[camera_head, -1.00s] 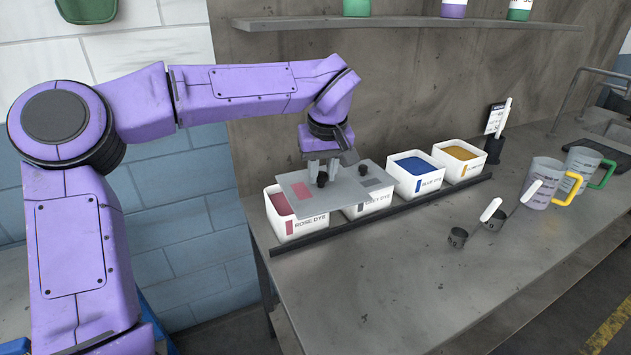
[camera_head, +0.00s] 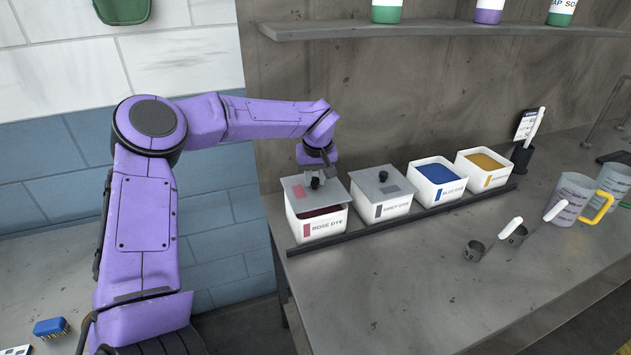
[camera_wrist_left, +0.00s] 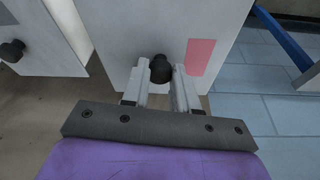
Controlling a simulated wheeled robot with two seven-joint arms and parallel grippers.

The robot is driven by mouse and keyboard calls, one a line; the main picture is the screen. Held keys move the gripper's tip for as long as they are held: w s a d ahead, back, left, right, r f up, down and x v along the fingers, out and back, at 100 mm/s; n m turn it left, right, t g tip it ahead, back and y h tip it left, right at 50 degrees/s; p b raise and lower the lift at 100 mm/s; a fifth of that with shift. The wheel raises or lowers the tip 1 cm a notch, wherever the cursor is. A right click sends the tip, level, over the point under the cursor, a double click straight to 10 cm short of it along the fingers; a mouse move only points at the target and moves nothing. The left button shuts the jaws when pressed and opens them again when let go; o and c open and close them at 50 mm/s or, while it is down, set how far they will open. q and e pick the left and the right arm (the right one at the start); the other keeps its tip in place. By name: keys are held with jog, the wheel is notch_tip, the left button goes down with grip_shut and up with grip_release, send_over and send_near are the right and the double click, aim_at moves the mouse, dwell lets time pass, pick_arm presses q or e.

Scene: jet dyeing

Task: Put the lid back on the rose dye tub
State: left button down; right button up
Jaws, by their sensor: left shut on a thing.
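The rose dye tub (camera_head: 325,229) is a white box at the left end of the row. My left gripper (camera_head: 317,182) is shut on the lid's black knob. In the left wrist view, the two fingers flank the knob (camera_wrist_left: 160,69), and the lid (camera_wrist_left: 140,25) carries a pink swatch (camera_wrist_left: 200,57). The lid hides most of the tub's opening. My right gripper is out of view.
The grey dye tub (camera_head: 385,211), lidded, stands just right of the rose tub. Open blue (camera_head: 440,190) and yellow (camera_head: 490,174) dye tubs follow. A dark rail (camera_head: 400,222) runs along their front. Ladles (camera_head: 477,249) and jugs (camera_head: 572,200) stand at the right.

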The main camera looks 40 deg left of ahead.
pick_arm(q)
notch_tip(320, 180, down, 3)
jog(key=shift+r, duration=0.2)
jog(key=c, duration=0.9)
grip_release()
jog(key=shift+o, duration=0.2)
jog(key=b+v, duration=0.1)
jog(key=v, duration=1.1)
jog(key=shift+r, duration=0.15)
